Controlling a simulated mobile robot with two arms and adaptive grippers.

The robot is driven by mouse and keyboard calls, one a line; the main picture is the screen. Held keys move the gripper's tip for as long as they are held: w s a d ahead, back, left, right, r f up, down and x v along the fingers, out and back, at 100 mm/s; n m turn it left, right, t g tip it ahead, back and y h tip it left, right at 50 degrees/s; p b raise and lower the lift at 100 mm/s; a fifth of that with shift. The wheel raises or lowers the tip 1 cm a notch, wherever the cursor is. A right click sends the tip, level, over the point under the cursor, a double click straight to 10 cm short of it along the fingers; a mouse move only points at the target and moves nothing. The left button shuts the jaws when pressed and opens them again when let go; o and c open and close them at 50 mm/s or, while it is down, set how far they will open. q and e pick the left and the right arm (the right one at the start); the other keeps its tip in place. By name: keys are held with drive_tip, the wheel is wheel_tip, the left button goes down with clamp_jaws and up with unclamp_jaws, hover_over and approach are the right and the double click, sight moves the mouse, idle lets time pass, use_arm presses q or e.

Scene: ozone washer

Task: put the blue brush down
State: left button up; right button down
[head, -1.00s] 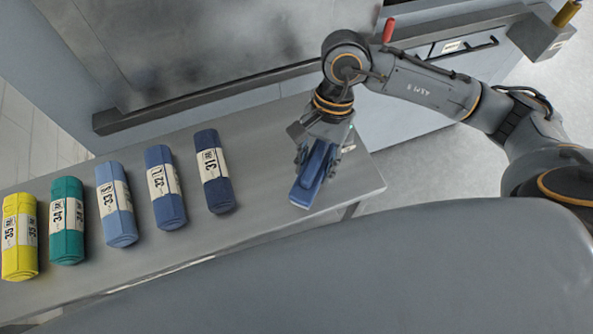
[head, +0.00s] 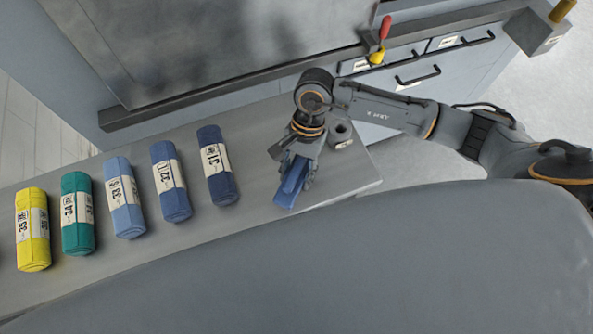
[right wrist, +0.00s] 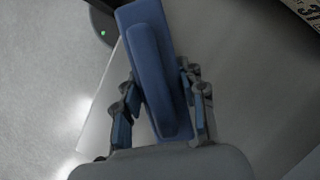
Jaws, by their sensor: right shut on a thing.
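The blue brush (head: 292,184) is a long blue block in my right gripper (head: 297,172), over the right end of the grey table (head: 255,170). My right gripper is shut on it. In the right wrist view the brush (right wrist: 150,50) points away between the two fingers of the gripper (right wrist: 160,105), with the table surface (right wrist: 240,90) behind it. I cannot tell whether the brush touches the table. My left gripper is not in view.
Several labelled rolls lie in a row left of the brush; the nearest is the dark blue roll 31 (head: 215,165). A small grey holder (head: 342,133) stands behind the gripper at the table's right end. Drawers (head: 420,70) are behind.

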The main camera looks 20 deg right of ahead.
drive_tip(key=c, duration=0.8)
unclamp_jaws()
drive_tip(key=shift+o, duration=0.2)
drive_tip(key=shift+r+p, duration=0.25)
drive_tip(key=shift+p, duration=0.15)
drive_tip(key=b+v, duration=0.4)
drive_tip(key=v, duration=0.6)
drive_tip(key=shift+w+d+r, duration=0.1)
drive_tip(key=shift+w+r, duration=0.05)
drive_tip(key=shift+d+r+b, duration=0.15)
drive_tip(key=shift+r+b, duration=0.2)
drive_tip(key=shift+r, duration=0.3)
drive_tip(key=shift+f, duration=0.1)
